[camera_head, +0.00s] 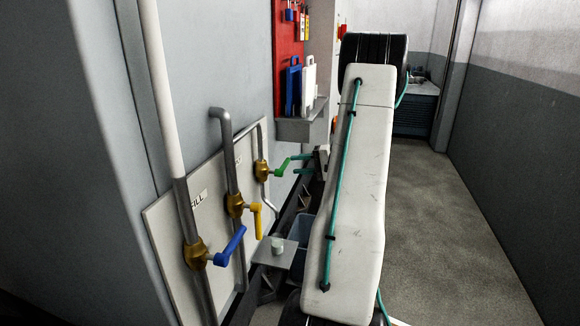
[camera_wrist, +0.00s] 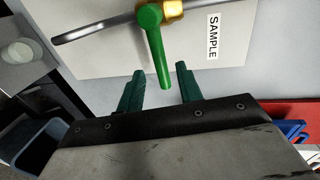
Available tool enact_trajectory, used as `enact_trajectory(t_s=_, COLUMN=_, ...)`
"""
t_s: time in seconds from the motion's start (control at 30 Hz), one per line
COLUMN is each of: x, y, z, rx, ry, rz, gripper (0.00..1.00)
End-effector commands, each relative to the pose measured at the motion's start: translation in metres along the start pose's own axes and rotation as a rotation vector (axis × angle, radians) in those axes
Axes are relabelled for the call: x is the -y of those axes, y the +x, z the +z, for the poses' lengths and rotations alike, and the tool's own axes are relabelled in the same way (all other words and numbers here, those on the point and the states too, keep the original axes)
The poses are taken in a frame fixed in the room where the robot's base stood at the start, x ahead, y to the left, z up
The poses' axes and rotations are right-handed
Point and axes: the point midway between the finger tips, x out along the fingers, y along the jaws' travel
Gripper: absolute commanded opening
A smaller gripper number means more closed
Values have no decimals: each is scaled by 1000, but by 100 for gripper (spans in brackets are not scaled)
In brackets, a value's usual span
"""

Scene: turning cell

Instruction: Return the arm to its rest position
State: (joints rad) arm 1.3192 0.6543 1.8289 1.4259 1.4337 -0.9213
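My arm (camera_head: 355,190) is a long white link with a teal cable, reaching forward beside the valve panel in the head view. My gripper (camera_head: 292,164) has two green fingers pointing left toward the panel. In the wrist view my gripper (camera_wrist: 160,69) is open, with its fingers apart and not closed on anything. The green valve handle (camera_wrist: 154,45) shows between the fingertips in that view, hanging from its brass valve body (camera_wrist: 173,8). The same green handle (camera_head: 281,168) is close to the fingertips in the head view. I cannot tell whether they touch.
A yellow handle (camera_head: 256,217) and a blue handle (camera_head: 231,246) stick out from the panel (camera_head: 170,235). A small shelf (camera_head: 270,252) holds a pale cup (camera_head: 277,245). A bin (camera_head: 302,229) stands nearby. Open floor (camera_head: 440,240) lies to the right.

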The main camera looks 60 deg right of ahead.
Motion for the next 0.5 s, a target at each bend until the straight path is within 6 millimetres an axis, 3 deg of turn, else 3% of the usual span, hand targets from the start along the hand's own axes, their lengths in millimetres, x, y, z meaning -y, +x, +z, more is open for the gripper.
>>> enact_trajectory(t_s=0.2, x=0, y=-25, z=-1, rx=-4, ry=0, rz=0, gripper=36)
enact_trajectory(t_s=0.5, x=0, y=-27, z=-1, rx=-3, ry=0, rz=1, gripper=36)
